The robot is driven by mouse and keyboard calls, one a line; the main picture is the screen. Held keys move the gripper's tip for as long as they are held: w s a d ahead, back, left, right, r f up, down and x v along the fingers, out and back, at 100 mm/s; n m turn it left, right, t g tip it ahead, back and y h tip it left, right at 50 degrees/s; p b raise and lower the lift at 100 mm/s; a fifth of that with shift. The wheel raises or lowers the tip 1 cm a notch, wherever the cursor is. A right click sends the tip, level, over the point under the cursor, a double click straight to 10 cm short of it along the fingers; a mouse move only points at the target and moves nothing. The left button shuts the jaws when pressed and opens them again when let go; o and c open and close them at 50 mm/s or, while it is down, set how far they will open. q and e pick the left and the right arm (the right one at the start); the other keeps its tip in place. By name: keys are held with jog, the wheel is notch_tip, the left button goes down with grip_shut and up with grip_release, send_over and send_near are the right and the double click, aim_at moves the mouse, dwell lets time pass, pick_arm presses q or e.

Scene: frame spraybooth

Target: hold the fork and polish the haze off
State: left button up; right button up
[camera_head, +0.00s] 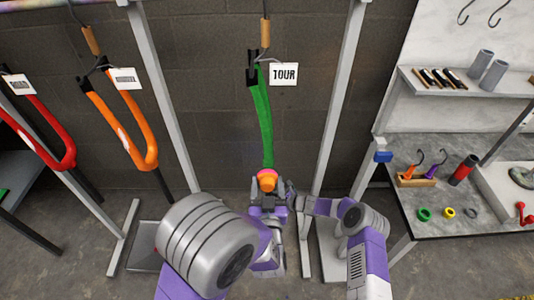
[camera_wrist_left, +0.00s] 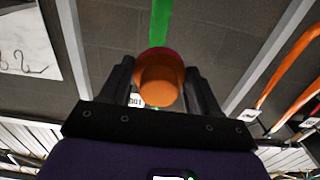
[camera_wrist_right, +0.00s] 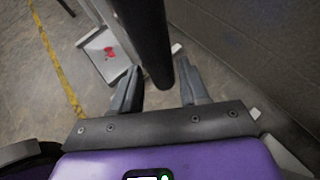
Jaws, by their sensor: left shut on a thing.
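The green fork (camera_head: 264,115) hangs upright from an overhead hook, with a black upper end and a white "TOUR" tag (camera_head: 284,74) beside it. It shows as a green strip in the left wrist view (camera_wrist_left: 160,20). My left gripper (camera_head: 268,193) is shut on an orange round tool with a pink rim (camera_head: 267,180), also seen in the left wrist view (camera_wrist_left: 160,82). This tool overlaps the fork's lower end; contact cannot be told. My right gripper (camera_wrist_right: 160,92) is beside the left one, its fingers apart around a dark tube (camera_wrist_right: 146,35). Haze is not discernible.
Orange (camera_head: 126,125) and red (camera_head: 38,130) forks hang at left. Grey posts (camera_head: 158,90) (camera_head: 338,95) flank the green fork. At right, a bench (camera_head: 440,220) holds rings, hooks and a red cylinder (camera_head: 463,170); a shelf (camera_head: 455,88) is above.

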jog(key=shift+o, duration=1)
jog(key=shift+r, duration=0.1)
jog(key=shift+w+r, duration=0.1)
jog(key=shift+r, duration=0.1)
jog(key=v, duration=1.2)
jog(key=shift+a, duration=0.1)
